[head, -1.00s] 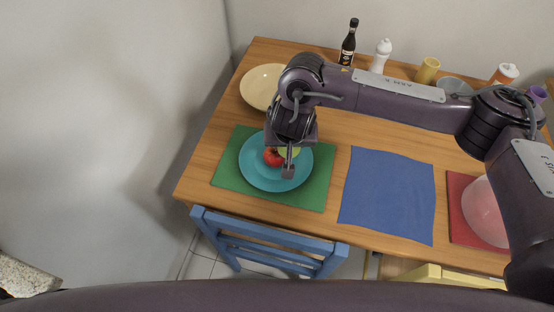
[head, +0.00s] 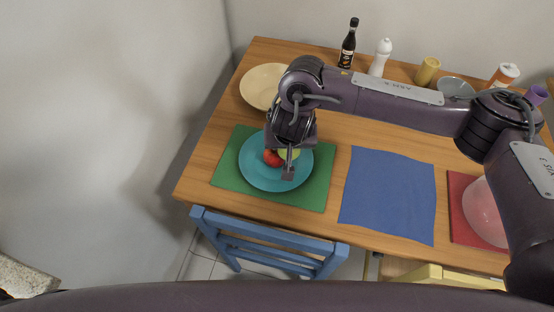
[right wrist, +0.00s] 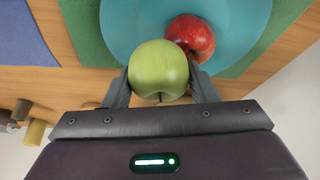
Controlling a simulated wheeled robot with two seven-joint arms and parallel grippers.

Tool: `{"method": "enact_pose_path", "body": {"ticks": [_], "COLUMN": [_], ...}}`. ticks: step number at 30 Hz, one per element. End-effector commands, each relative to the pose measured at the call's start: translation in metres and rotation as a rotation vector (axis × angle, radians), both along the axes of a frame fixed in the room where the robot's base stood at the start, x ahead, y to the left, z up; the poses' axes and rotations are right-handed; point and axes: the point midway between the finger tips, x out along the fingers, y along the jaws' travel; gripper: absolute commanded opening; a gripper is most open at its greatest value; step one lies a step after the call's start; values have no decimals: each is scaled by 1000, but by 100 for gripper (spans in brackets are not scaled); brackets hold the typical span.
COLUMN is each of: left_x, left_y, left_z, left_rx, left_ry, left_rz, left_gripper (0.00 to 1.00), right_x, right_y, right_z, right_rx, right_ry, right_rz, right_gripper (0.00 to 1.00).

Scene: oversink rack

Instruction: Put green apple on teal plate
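The teal plate (head: 258,178) lies on a green placemat at the left of the table. A red apple (head: 271,158) rests on it; it also shows in the right wrist view (right wrist: 191,36). My right gripper (head: 289,161) is over the right part of the plate, with its fingers on both sides of the green apple (right wrist: 158,68), appearing to touch it. The green apple (head: 291,154) is partly hidden by the gripper in the head view. It is at or just above the plate, beside the red apple; I cannot tell whether it touches the plate. My left gripper is out of view.
A cream plate (head: 260,87) lies behind the green placemat (head: 228,169). Bottles and cups line the back. A blue chair (head: 268,246) stands in front.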

Motion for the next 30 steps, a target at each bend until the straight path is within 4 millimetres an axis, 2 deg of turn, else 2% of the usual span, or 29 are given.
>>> {"method": "enact_pose_path", "body": {"ticks": [1, 5, 14, 20, 24, 30], "left_x": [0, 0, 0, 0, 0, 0], "left_y": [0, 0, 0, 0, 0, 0], "left_z": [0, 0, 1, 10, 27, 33], "left_rx": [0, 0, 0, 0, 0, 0], "left_ry": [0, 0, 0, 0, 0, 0], "left_rz": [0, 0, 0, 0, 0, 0], "left_gripper": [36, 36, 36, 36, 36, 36], "right_x": [0, 0, -1, -10, -19, -28], "right_y": [0, 0, 0, 1, 0, 1], "right_z": [0, 0, 3, 30, 56, 71], "right_rx": [0, 0, 1, 2, -2, 0], "right_ry": [0, 0, 0, -3, -5, -3], "right_rz": [0, 0, 1, 4, 5, 1], "right_gripper": [59, 75, 75, 75, 75, 75]}}
